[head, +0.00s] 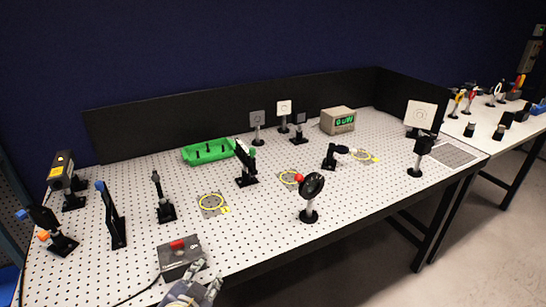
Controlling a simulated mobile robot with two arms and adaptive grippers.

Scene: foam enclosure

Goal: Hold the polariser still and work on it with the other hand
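A round black mount on a post, which looks like the polariser (313,187), stands upright near the front edge of the perforated table (130,257). A red ball-like knob (299,178) shows at its upper left. My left gripper (208,275) is at the bottom of the head view, in front of the grey box with a red button. Its fingers look apart with nothing between them. It is well to the left of the polariser and not touching it. My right gripper is not in view.
The grey box (180,262) stands at the front edge. Black posts, including one mount (246,165), stand across the table. A green tray (208,151) and a meter (338,120) are at the back. A black wall (170,123) closes the back.

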